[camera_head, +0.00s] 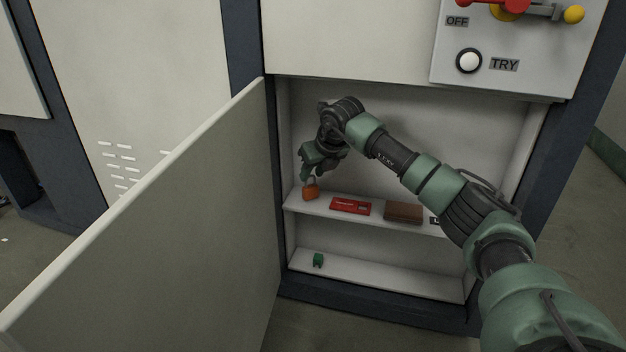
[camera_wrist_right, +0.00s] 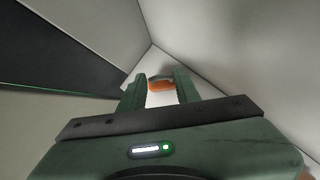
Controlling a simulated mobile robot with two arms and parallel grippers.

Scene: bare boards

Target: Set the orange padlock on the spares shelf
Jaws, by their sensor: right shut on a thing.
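The orange padlock (camera_head: 311,191) is at the left end of the upper shelf (camera_head: 378,219) inside the open cabinet. My right gripper (camera_head: 309,177) is shut on the padlock's shackle from above. The padlock hangs upright below the fingers, at shelf level; whether it touches the shelf I cannot tell. In the right wrist view the padlock (camera_wrist_right: 161,86) shows between the two fingers (camera_wrist_right: 160,92), close to the cabinet's inner corner. A label on the upper shelf is mostly hidden by my right arm. My left gripper is not in view.
A red tag or box (camera_head: 350,206) and a brown box (camera_head: 403,212) lie on the upper shelf, right of the padlock. A small green object (camera_head: 318,260) sits on the lower shelf (camera_head: 400,281). The open door (camera_head: 170,230) stands to the left. A panel with switches (camera_head: 515,50) is above right.

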